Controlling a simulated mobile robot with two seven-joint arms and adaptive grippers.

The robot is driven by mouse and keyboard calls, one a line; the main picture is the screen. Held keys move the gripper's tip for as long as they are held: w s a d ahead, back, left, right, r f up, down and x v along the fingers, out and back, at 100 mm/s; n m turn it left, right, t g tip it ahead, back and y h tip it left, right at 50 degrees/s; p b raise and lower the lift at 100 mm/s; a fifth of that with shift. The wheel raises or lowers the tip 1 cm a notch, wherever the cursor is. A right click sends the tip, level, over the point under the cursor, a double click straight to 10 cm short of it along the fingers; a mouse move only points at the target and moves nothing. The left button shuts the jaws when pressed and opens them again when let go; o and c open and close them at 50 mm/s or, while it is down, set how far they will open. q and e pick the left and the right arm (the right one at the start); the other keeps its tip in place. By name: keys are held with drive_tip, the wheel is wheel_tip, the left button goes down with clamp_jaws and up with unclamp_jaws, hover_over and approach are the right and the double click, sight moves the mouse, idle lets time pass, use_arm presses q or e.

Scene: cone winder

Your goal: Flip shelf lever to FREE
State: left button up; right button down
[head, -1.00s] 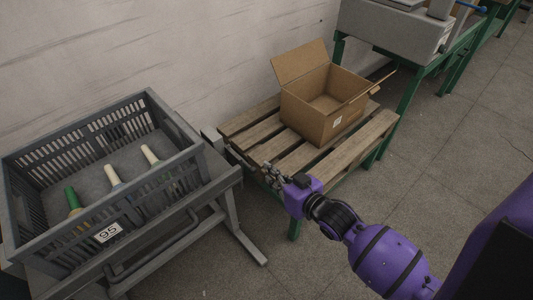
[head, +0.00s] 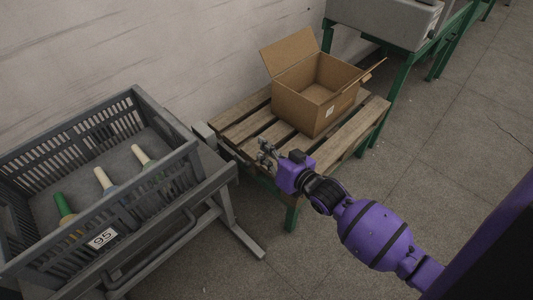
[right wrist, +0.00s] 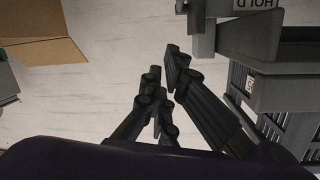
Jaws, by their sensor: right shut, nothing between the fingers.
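A grey block (head: 204,132) stands between the crate stand and the wooden pallet, close to the wall. In the right wrist view, a grey fitting (right wrist: 202,18) hangs at the top right, beside a plate marked HOLD (right wrist: 257,4) that appears upside down. I cannot clearly make out the lever or a FREE mark. My right gripper (head: 266,153) is shut and empty above the left front corner of the pallet, right of the grey block. Its dark fingers (right wrist: 166,75) also show in the wrist view, apart from the grey fitting. My left gripper is not in view.
A grey crate (head: 157,183) labelled 95, with several cones, sits on the grey stand (head: 228,213) at left. An open cardboard box (head: 305,113) rests on the slatted pallet (head: 345,128). The wall (head: 170,50) is behind; floor is clear in front.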

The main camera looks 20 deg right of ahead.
use_arm(q)
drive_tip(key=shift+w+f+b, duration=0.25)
drive_tip(key=shift+b, duration=0.05)
use_arm(e)
drive_tip(key=w+a+f, duration=0.2)
drive_tip(key=w+f, duration=0.2)
drive_tip(key=shift+w+f, duration=0.2)
drive_tip(key=shift+f, duration=0.15)
drive_tip(key=shift+a, duration=0.1)
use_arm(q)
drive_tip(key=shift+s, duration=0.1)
